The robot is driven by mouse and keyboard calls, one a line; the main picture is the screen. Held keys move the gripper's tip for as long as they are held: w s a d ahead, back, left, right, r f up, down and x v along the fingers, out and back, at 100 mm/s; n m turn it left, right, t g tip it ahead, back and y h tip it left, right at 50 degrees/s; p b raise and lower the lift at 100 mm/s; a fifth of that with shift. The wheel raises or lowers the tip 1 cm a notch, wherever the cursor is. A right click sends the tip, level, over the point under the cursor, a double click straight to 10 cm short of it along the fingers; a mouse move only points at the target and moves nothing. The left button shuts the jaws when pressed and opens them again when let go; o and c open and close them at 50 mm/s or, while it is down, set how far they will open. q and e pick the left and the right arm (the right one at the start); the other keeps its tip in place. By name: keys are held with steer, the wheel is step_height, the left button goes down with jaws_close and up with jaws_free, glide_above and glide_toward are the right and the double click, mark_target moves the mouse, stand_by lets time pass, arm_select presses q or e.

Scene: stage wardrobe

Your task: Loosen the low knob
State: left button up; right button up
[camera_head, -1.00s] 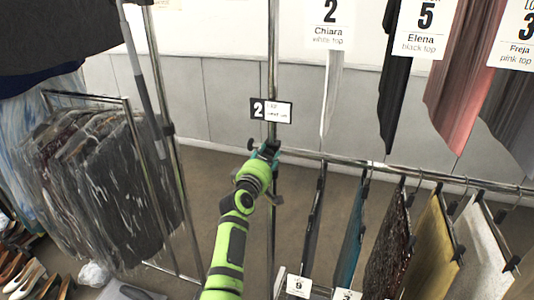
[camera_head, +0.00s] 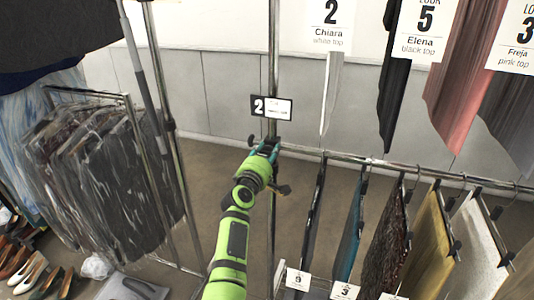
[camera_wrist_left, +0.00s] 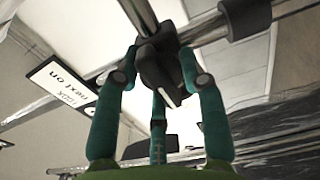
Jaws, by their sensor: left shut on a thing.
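The low knob (camera_wrist_left: 162,68) is dark and shows in the left wrist view, on a fitting where metal tubes meet. My left gripper (camera_wrist_left: 163,80) has its teal fingers shut around it, and they cover its sides. In the head view my left gripper (camera_head: 267,148) is at the upright pole (camera_head: 273,75), where the horizontal rail (camera_head: 400,167) joins it. The gripper hides most of the held knob there. A small dark knob-like part (camera_head: 252,141) shows just left of the gripper. My right gripper is not in view.
A number 2 sign (camera_head: 271,108) hangs on the pole just above the gripper. Garments (camera_head: 385,250) hang from the rail at right. A rack of dark clothes (camera_head: 100,180) stands at left, with shoes (camera_head: 30,270) on the floor. Floor between the racks is largely clear.

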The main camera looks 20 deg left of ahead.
arm_select(q)
steer(key=shift+d+f, duration=0.25)
steer(key=shift+f, duration=0.1)
steer(key=o, duration=1.1)
steer(key=shift+r, duration=0.1)
steer(key=shift+a+r, duration=0.1)
steer(key=shift+a, duration=0.1)
